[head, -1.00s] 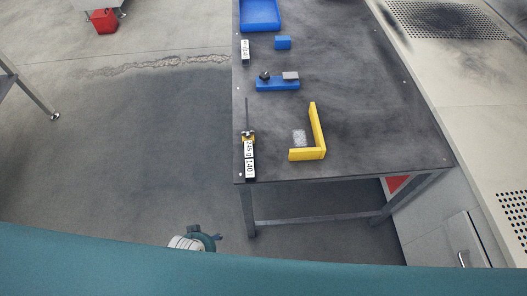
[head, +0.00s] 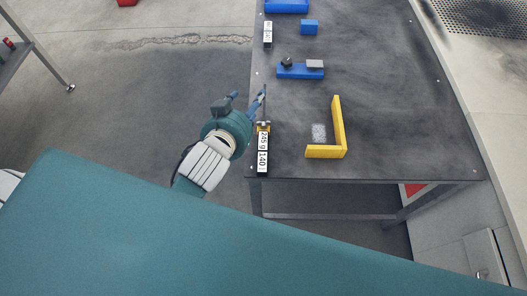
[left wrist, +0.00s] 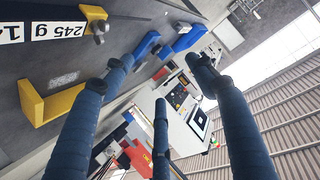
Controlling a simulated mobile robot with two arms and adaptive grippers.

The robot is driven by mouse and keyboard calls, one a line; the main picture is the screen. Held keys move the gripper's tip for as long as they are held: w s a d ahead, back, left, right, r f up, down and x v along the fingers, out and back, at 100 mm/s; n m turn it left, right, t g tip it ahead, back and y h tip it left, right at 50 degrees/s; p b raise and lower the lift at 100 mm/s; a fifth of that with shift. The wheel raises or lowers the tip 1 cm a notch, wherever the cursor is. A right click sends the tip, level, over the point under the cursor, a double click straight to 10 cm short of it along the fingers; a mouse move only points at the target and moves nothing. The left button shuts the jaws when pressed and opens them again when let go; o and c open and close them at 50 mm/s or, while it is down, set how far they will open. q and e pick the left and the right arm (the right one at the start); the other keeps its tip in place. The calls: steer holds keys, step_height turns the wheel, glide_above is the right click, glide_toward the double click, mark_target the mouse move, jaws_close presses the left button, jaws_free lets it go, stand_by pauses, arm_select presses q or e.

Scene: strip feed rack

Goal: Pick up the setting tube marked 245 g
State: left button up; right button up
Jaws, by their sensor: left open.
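A white label strip reading 245 g and 140 (head: 263,152) lies along the table's left edge, with a small yellow and dark metal fitting (head: 263,127) at its far end. In the left wrist view the 245 g label (left wrist: 58,31) and the yellow fitting (left wrist: 94,13) are at upper left. I cannot make out the tube's full shape. My left gripper (head: 248,96) is open and empty, just beyond the fitting at the table edge; its fingers (left wrist: 157,65) also show in the left wrist view. My right gripper is out of view.
A yellow angle piece (head: 340,124) stands on the dark table (head: 400,110) beside a pale speckled patch. Farther back are a blue fixture (head: 300,73), a blue block (head: 309,27), another label strip (head: 267,35) and a blue tray (head: 286,7). The table's right side is clear.

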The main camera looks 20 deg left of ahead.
arm_select(q)
steer(key=w+d+r+m+t+h, duration=0.35)
steer(key=d+r, duration=0.25)
steer(key=r, duration=0.5)
steer(key=w+d+r+m+t+h, duration=0.2)
steer(key=d+r+m+t+h, duration=0.15)
steer(key=d+r, duration=0.45)
steer(key=s+d+r+m+g+h, duration=0.9)
steer(key=s+d+m+g+h, duration=0.3)
steer(key=m+h, duration=0.35)
steer(key=s+d+f+m+g+y, duration=0.3)
steer(key=s+d+f+m+g, duration=0.25)
steer(key=f+m+g, duration=0.2)
steer(key=y, duration=1.9)
glide_above(260, 152)
steer(key=shift+g, duration=0.25)
step_height(260, 152, down, 27)
steer(key=shift+d, duration=0.15)
steer(key=f, duration=0.2)
steer(key=f+p, duration=0.1)
steer(key=f, duration=0.2)
steer(key=shift+s+a+f, duration=0.1)
steer(key=shift+a+f, duration=0.1)
steer(key=shift+f, duration=0.35)
jaws_close()
